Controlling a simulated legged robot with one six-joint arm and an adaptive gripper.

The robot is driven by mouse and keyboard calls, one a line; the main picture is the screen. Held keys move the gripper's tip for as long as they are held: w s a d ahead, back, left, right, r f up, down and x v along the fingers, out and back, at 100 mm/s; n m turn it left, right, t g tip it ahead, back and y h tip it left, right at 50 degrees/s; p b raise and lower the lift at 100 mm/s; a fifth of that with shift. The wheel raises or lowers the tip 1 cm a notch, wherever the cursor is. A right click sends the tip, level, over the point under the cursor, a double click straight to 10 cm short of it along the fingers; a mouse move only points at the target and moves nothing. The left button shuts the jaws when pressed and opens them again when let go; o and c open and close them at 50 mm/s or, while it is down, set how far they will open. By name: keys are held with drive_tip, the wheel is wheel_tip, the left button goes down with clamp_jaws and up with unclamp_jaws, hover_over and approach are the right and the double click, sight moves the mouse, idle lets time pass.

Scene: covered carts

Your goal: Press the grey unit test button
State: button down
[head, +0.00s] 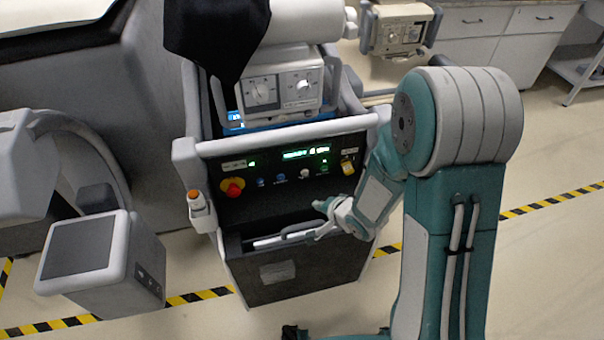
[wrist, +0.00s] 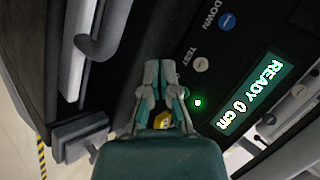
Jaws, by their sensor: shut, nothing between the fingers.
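The grey unit test button (head: 304,172) is a small round pale knob on the cart's black control panel, between the blue buttons and a green light. In the wrist view the grey button (wrist: 201,64) has the word TEST beside it. My gripper (head: 322,208) is in front of the panel, below the button in the head view. In the wrist view my gripper (wrist: 159,74) is shut and empty, its fingertips to the left of the button and apart from it in the picture. The distance to the panel is hard to judge.
A red knob (head: 232,187), blue DOWN button (wrist: 226,20), yellow switch (head: 347,165) and green READY display (head: 306,153) share the panel. A handle (head: 285,237) crosses the cart below. A grey box with a dark screen (head: 88,247) stands at left.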

drive_tip(key=shift+s+a+f, duration=0.1)
drive_tip(key=shift+a+f, duration=0.1)
drive_tip(key=shift+a, duration=0.05)
drive_tip(key=shift+d, duration=0.15)
approach(302, 176)
drive_tip(key=shift+s+f+x, duration=0.15)
drive_tip(key=shift+x, duration=0.75)
drive_tip(key=shift+s+f+x, duration=0.15)
drive_tip(key=shift+x, duration=0.75)
drive_tip(key=shift+s+f+x, duration=0.15)
drive_tip(key=shift+s+x, duration=0.05)
drive_tip(key=shift+x, duration=0.7)
drive_tip(key=shift+w, duration=0.1)
drive_tip(key=shift+w+r, duration=0.1)
drive_tip(key=shift+w, duration=0.2)
drive_tip(key=shift+w+a, duration=0.2)
drive_tip(key=shift+w, duration=0.2)
drive_tip(key=shift+s+d, duration=0.25)
drive_tip(key=shift+s, duration=0.55)
